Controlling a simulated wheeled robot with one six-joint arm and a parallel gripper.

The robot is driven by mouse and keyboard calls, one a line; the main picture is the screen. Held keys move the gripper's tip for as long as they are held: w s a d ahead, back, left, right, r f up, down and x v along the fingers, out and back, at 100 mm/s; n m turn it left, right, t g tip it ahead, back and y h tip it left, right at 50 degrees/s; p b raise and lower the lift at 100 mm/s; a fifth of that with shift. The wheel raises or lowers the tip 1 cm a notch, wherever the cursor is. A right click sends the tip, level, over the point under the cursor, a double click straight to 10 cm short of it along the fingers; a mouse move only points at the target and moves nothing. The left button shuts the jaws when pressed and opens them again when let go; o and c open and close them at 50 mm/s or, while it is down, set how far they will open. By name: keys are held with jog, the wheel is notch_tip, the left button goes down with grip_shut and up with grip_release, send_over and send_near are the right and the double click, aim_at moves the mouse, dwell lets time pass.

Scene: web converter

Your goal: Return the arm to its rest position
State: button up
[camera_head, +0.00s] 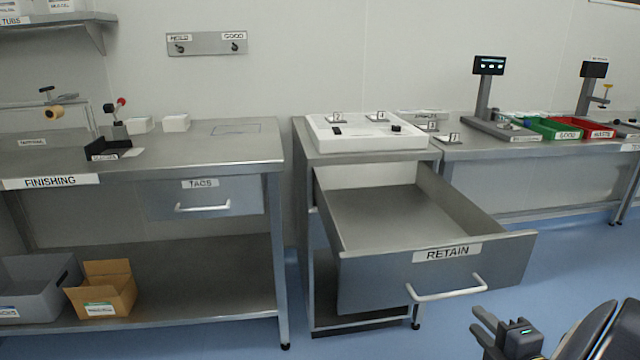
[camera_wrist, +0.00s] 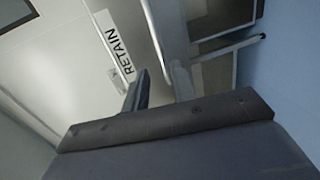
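My gripper (camera_head: 487,330) is at the lower right of the head view, in front of the open RETAIN drawer and to the right of its handle. Its two fingers look spread apart, with nothing between them. In the wrist view my gripper (camera_wrist: 160,88) shows its fingers apart, with the RETAIN label (camera_wrist: 121,52) beyond them. The RETAIN drawer (camera_head: 437,268) is pulled far out of its cabinet and looks empty. Its white handle (camera_head: 446,290) is apart from my gripper in the head view.
The finishing bench (camera_head: 200,145) stands at the left, with a shut TAGS drawer (camera_head: 205,197) and a cardboard box (camera_head: 103,290) on its lower shelf. A white tray (camera_head: 367,133) lies on the cabinet. Green (camera_head: 552,128) and red (camera_head: 590,128) bins are at the right. Blue floor (camera_head: 580,262) is clear at the right.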

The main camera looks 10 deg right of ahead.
aim_at(453, 296)
jog(key=shift+b+x, duration=1.35)
jog(key=shift+x, duration=4.05)
